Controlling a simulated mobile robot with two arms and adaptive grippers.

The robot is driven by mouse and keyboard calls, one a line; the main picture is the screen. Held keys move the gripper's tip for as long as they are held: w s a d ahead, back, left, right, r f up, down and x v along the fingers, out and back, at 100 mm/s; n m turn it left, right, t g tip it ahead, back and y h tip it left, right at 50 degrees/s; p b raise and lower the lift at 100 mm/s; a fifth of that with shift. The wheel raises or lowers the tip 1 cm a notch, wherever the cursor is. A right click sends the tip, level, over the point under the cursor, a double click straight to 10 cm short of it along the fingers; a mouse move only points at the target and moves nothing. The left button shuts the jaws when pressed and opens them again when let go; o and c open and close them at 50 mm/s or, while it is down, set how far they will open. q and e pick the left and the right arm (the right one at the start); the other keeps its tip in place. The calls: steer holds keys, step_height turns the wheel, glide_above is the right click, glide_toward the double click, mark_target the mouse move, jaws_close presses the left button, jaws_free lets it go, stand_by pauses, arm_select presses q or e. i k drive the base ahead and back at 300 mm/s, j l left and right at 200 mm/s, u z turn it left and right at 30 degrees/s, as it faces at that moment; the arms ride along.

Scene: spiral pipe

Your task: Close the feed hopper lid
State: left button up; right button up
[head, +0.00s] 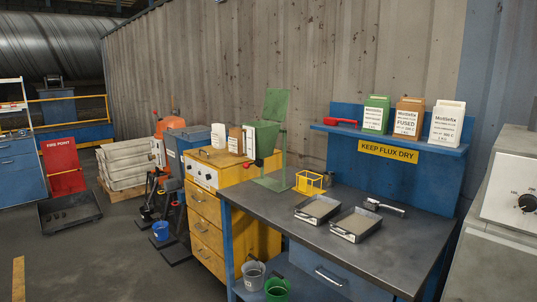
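The green feed hopper (261,138) stands on a green frame at the left end of the dark workbench, in the middle of the head view. Its lid (275,104) is open and stands up nearly vertical above the hopper's back edge. A small red knob (248,165) shows low on the hopper's left side. The inside of the hopper cannot be seen from here. Neither of my grippers is in view, and nothing touches the lid.
The workbench (375,262) holds a yellow wire basket (308,183), two shallow trays (318,222) and a brush (384,207). A blue shelf (390,138) with several bags stands behind. A yellow drawer cabinet (208,225) is left of the bench. The floor (95,265) at front left is mostly clear.

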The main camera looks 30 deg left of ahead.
mark_target(276, 103)
steer(key=j+z, duration=0.3)
steer(key=j, duration=1.35)
steer(key=j+z, duration=0.25)
steer(key=j, duration=1.4)
